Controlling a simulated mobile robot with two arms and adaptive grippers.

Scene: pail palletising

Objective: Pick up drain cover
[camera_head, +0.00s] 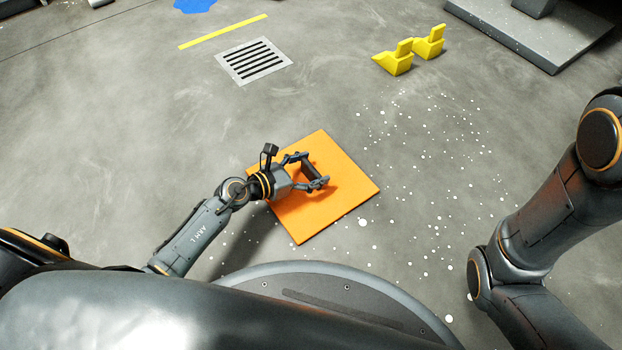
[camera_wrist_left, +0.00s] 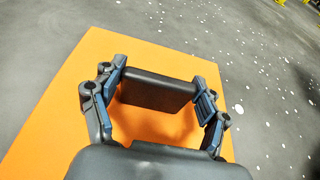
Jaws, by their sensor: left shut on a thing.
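The drain cover looks like a flat, square orange plate (camera_head: 340,205) with a dark block-shaped handle near its middle. My left gripper (camera_head: 316,180) is over the plate and shut on this handle. In the left wrist view the dark handle (camera_wrist_left: 157,90) sits between the two fingers, with the orange plate (camera_wrist_left: 65,110) below and around it. I cannot tell whether the plate touches the floor or is slightly raised. My right arm shows at the right edge; its gripper is out of view.
A slotted metal drain grate (camera_head: 253,60) is set in the floor farther back, by a yellow line (camera_head: 223,31). Two yellow wedge-shaped objects (camera_head: 394,60) stand at the back right. A grey platform (camera_head: 530,30) is beyond them. White specks dot the floor right of the plate.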

